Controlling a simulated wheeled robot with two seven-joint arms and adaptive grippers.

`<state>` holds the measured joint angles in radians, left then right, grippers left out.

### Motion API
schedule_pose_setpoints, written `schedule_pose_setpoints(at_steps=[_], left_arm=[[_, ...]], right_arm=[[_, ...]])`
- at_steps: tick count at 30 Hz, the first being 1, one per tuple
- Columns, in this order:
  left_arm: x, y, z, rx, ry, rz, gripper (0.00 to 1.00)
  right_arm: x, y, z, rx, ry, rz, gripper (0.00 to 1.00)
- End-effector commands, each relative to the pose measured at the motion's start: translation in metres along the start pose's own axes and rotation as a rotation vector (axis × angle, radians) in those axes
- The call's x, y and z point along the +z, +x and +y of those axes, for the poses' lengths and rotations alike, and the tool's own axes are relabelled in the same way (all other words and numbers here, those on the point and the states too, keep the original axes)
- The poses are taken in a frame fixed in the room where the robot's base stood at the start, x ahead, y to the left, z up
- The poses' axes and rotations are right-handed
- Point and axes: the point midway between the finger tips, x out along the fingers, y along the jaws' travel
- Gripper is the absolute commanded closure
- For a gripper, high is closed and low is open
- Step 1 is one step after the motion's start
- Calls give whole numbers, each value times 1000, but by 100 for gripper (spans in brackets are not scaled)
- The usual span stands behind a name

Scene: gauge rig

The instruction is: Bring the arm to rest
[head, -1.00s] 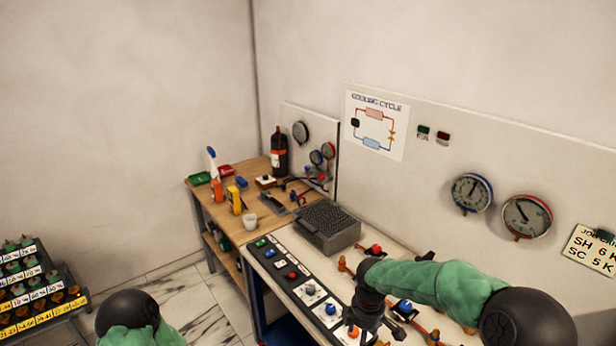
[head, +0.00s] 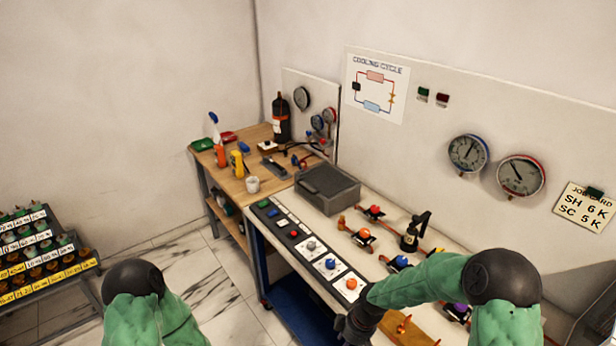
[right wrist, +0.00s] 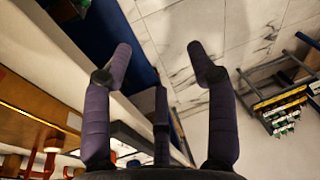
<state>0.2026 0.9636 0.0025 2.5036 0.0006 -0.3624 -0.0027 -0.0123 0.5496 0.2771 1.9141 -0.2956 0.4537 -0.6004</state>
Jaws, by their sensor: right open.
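My right arm (head: 425,284), in a green sleeve, reaches in from the lower right over the bench front. Its gripper (head: 350,330) is at the bottom edge in the head view, dark and partly cut off, in front of the knob panel. In the right wrist view the gripper (right wrist: 160,58) has its fingers spread with nothing between them. Floor tiles and the bench's front edge show beyond the fingertips. My left arm (head: 140,300) shows only as a dark joint and green sleeve at the lower left. Its gripper is out of the picture.
Gauges (head: 468,153) hang on the wall board. A wooden side table (head: 238,180) stands behind. A labelled rack (head: 40,250) is at left, with open floor between.

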Motion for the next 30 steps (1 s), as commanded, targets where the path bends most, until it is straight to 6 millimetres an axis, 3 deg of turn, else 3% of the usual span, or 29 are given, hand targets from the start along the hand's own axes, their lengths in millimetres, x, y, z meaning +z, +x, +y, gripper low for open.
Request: schedule_pose_setpoints(at_steps=[1,6,12,18,30], left_arm=[[0,5,-2,0,0,1,60],[-1,18,-6,0,0,0,60],[-1,30,-10,0,0,0,60],[-1,33,-12,0,0,0,60],[-1,33,-12,0,0,0,60]], right_arm=[[11,24,-11,-26,74,10,42],[49,95,-52,-91,452,70,42],[94,143,-93,-112,866,99,42],[117,157,-110,-99,1065,108,42],[119,157,-112,-96,1085,110,42]])
